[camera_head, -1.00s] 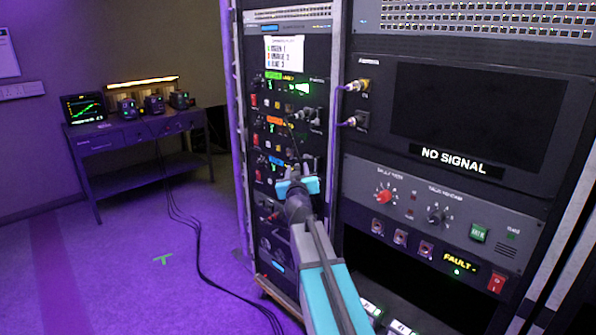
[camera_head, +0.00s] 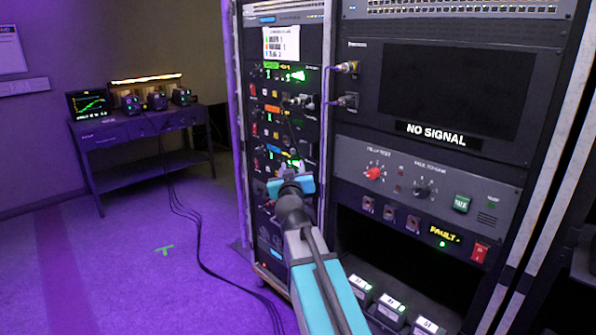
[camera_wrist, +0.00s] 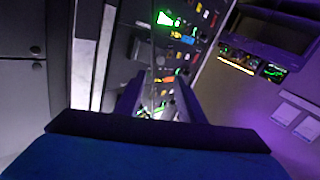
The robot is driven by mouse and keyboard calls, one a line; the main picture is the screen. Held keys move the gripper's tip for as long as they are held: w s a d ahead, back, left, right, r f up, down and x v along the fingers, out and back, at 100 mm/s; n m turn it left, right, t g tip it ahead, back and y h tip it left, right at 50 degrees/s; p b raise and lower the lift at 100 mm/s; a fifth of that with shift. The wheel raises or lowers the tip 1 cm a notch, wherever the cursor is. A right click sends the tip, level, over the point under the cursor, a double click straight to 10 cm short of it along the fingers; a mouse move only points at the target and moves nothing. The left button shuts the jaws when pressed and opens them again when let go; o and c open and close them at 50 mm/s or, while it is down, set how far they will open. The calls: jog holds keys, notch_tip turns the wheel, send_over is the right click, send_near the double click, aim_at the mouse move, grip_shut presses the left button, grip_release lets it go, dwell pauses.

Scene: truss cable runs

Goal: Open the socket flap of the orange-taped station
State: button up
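The left rack carries stacked stations with coloured tapes. In the head view the orange tape (camera_head: 272,109) marks the middle one, between a green tape (camera_head: 271,65) above and a blue tape (camera_head: 273,150) below. Round connectors (camera_head: 301,101) sit to the right of the orange tape. The orange station's flap is too small to make out. My gripper (camera_head: 290,168) is in front of the rack, below the orange station and just under the blue tape. In the wrist view its two dark fingers (camera_wrist: 158,92) are apart with nothing seen between them. The panel lies beyond the fingertips.
Cable plugs (camera_head: 347,67) stick out at the left edge of the right rack. That rack has a NO SIGNAL screen (camera_head: 450,90) and a fault panel (camera_head: 425,195). Small numbered boxes (camera_head: 391,308) sit low in front. Floor cables (camera_head: 205,230) run at left beside a bench (camera_head: 140,130).

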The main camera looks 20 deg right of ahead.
jog(key=shift+s+a, duration=0.4)
jog(key=shift+s, duration=0.2)
